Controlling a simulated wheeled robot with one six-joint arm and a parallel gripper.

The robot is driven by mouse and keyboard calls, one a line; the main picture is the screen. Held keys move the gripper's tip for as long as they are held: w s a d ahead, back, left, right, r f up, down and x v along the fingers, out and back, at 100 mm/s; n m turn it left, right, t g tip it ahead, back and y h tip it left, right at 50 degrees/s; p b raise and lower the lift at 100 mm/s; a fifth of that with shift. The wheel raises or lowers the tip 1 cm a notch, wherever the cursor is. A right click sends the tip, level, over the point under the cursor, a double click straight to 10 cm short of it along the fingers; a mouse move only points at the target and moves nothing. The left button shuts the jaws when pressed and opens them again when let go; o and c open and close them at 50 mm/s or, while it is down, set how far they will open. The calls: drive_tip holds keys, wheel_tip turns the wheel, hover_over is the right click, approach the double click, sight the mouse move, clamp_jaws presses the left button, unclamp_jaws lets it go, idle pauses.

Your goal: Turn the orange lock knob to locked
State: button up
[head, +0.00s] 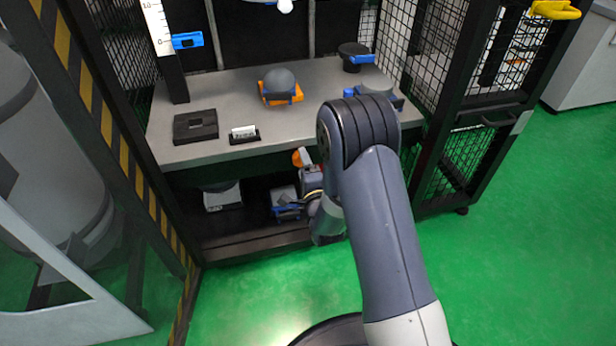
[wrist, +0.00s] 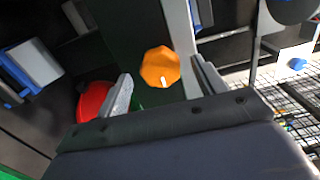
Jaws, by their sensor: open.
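The orange lock knob (wrist: 160,67) is an eight-sided disc in the wrist view, with a short white mark near its lower edge. My gripper (wrist: 162,72) is open, with one finger on each side of the knob. Gaps show between the fingers and the knob, so no grip is visible. In the head view the knob (head: 300,157) shows as a small orange piece below the table's front edge. My arm hides most of the gripper there. Whether the mark stands at locked cannot be read.
A red round part (wrist: 93,100) lies close to the left finger. A grey box with blue parts (wrist: 35,62) is farther left. The grey table (head: 228,90) above holds a dome on an orange-and-blue base (head: 280,86). Wire mesh panels (head: 440,45) stand at the right.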

drive_tip(key=p+v, duration=0.2)
drive_tip(key=v, duration=0.8)
drive_tip(key=b+x, duration=0.2)
drive_tip(key=x, duration=0.9)
drive_tip(key=shift+s, duration=0.2)
